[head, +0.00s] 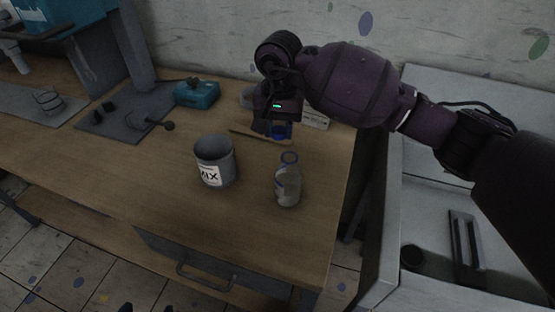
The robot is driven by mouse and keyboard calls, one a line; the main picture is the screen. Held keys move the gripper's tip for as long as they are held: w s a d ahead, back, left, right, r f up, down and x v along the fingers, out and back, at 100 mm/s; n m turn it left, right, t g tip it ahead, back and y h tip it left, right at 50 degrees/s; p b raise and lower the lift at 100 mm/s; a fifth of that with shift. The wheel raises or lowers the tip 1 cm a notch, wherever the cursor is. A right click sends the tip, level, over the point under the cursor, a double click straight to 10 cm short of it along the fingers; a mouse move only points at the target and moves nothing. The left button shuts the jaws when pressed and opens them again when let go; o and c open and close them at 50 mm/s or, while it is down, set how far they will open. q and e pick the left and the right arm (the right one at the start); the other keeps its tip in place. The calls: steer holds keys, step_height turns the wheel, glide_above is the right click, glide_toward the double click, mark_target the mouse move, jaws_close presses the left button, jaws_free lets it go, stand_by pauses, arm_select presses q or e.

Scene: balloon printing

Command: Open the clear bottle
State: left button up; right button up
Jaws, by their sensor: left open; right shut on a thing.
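The clear bottle (288,186) stands upright near the front right of the wooden table. Its mouth has a blue rim and looks open, with no cap on it. My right gripper (275,128) is behind and above the bottle, apart from it, pointing down. It is shut on a small blue thing (279,131) that looks like the bottle's cap; the fingers partly hide it. My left gripper is not clearly visible; only small dark shapes show at the bottom edge.
A grey can labelled MIX (214,162) stands left of the bottle on the wooden table (110,160). A teal box (197,94), a grey mat (105,125) and a small tray (245,131) lie farther back. A grey cabinet (375,250) stands to the right. The table's front left is clear.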

mark_target(279, 161)
step_height(279, 161, down, 10)
steer(key=shift+r+b, duration=0.2)
steer(key=shift+b, duration=0.15)
steer(key=shift+f, duration=0.3)
steer(key=o, duration=1)
steer(key=shift+f, duration=0.15)
